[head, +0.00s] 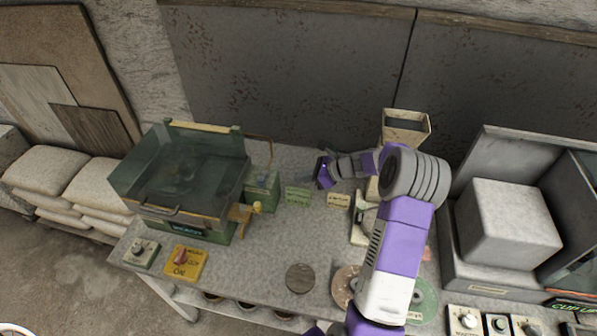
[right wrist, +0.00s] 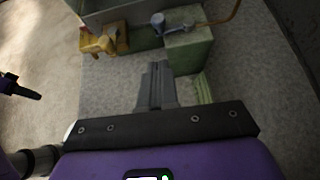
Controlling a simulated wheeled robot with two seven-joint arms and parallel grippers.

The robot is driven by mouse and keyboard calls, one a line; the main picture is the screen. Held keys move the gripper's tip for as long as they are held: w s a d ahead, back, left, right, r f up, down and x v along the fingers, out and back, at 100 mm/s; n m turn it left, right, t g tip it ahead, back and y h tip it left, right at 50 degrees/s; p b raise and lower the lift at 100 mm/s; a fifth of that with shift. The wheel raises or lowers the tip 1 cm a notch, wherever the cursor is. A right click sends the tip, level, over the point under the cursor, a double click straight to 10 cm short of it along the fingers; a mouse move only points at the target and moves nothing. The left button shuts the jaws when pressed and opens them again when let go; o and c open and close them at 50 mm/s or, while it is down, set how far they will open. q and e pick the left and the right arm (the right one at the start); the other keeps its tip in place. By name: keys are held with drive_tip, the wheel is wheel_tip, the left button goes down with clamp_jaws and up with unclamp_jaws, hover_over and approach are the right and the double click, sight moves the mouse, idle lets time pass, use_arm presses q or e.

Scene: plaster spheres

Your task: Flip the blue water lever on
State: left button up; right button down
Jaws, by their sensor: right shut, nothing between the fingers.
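The blue-grey water lever (right wrist: 158,20) shows on top of a green box (right wrist: 188,50) in the right wrist view, with a curved brown pipe beside it. In the head view the green box (head: 262,192) stands against the right side of the green machine; the lever is too small to make out clearly there. My right gripper (head: 308,180) is shut and empty, just right of the box and pointing left at it. Its closed fingers (right wrist: 157,85) appear apart from the lever. A dark part at the left edge of the wrist view may be my left gripper.
The green machine (head: 185,185) has an orange-brown handle (right wrist: 103,40). Small green (head: 297,195) and cream (head: 339,200) signs stand near my gripper. A yellow switch box (head: 186,262) and a dark disc (head: 300,278) lie in front. The table's middle is mostly clear.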

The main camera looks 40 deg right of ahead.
sight(262, 181)
drive_tip(key=x, duration=0.3)
drive_tip(key=r+x, duration=0.1)
drive_tip(key=x, duration=0.3)
drive_tip(key=w+p+x, duration=0.1)
drive_tip(key=x, duration=0.2)
drive_tip(key=shift+w+a+r, duration=0.15)
drive_tip(key=shift+a, duration=0.3)
drive_tip(key=shift+w+a+b, duration=0.4)
drive_tip(key=shift+a, duration=0.35)
drive_tip(key=shift+a, duration=0.1)
